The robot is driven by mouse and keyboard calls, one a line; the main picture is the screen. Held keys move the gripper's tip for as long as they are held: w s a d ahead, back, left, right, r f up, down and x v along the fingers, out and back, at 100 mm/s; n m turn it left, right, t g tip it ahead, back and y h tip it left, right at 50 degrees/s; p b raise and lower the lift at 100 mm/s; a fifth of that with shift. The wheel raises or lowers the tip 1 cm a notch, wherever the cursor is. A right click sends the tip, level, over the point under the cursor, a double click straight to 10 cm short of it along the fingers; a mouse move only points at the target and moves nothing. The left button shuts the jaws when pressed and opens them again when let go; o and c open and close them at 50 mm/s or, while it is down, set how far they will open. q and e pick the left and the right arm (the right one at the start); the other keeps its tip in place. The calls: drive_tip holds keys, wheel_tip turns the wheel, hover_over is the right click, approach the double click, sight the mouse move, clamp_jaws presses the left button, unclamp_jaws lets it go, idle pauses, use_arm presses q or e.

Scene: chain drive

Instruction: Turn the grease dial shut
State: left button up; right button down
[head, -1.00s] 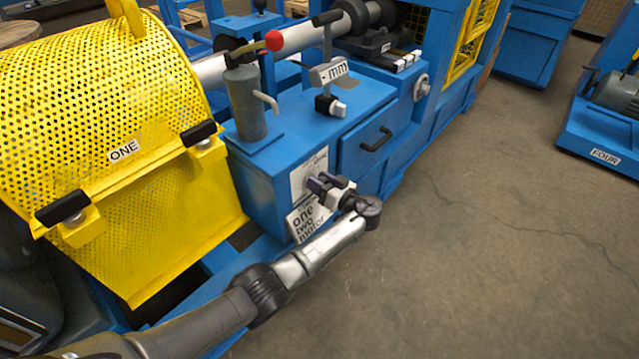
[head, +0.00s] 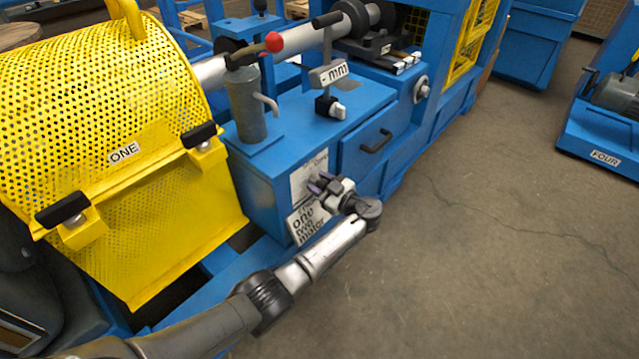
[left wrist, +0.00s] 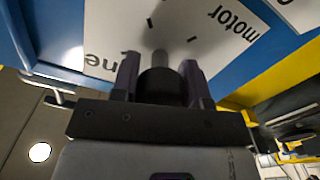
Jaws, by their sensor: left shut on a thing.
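My left gripper (head: 317,184) is at the front of the blue cabinet, at a white marked plate (head: 308,172). In the left wrist view its two fingers (left wrist: 163,82) are shut on a dark round dial (left wrist: 160,84), one on each side. A grey pointer or stem shows at the dial's far end. The plate around it (left wrist: 185,28) carries short black ticks and the word "motor", plus a partly hidden word ending in "ne". The gripper hides the dial in the head view, and its exact setting is hard to read. My right gripper is not in view.
A yellow perforated guard (head: 100,120) marked ONE stands left. On the cabinet top are a grey pump (head: 245,103) with a red ball lever and a small black-and-white knob (head: 329,106). A drawer handle (head: 377,142) is right of my gripper.

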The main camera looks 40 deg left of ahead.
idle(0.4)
use_arm(q)
drive_tip(key=o, duration=0.9)
drive_tip(key=shift+o, duration=0.2)
drive_tip(key=shift+d+r, duration=0.1)
drive_tip(key=shift+d, duration=0.4)
drive_tip(key=d+p, duration=0.3)
drive_tip(key=d, duration=1)
drive_tip(key=shift+s, duration=0.2)
drive_tip(key=shift+a, duration=0.1)
